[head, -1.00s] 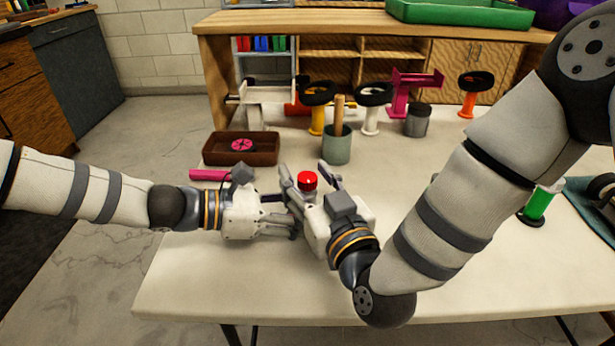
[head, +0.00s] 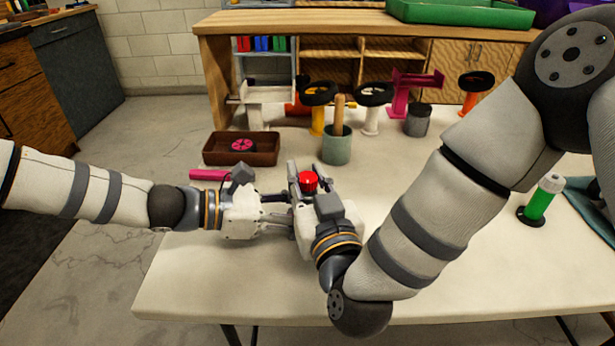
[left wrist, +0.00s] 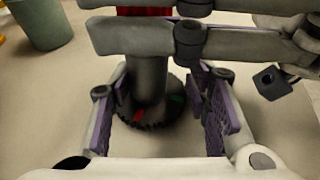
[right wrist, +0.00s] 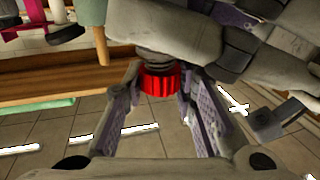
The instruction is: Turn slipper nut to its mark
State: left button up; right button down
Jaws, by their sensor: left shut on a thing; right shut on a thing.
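The red slipper nut (head: 309,182) sits on top of a grey upright shaft (left wrist: 148,82). It also shows between the fingers in the right wrist view (right wrist: 160,82). Below the shaft is a dark toothed disc (left wrist: 155,112) with one red and one green mark. My right gripper (head: 307,187) is shut on the nut. My left gripper (head: 286,218) is shut on the shaft from the left, below the right gripper. The right gripper's fingers cross the top of the left wrist view. Whether any mark on the nut lines up cannot be seen.
A brown tray (head: 220,160) holding a pink wheel stands behind left, near a pink bar (head: 209,174). A green-grey cup (head: 336,151) with a wooden handle stands behind the grippers. A green bottle (head: 540,200) is at right. The table front is clear.

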aim_at(310, 185)
pick_arm(q)
jog(key=shift+f, duration=0.1)
pick_arm(e)
jog(key=c, duration=1.3)
grip_release()
jog(key=v, duration=0.7)
jog(key=shift+s+d, duration=0.1)
jog(key=shift+s, duration=0.15)
pick_arm(q)
jog(key=o, duration=1.1)
jog(key=shift+o, duration=0.2)
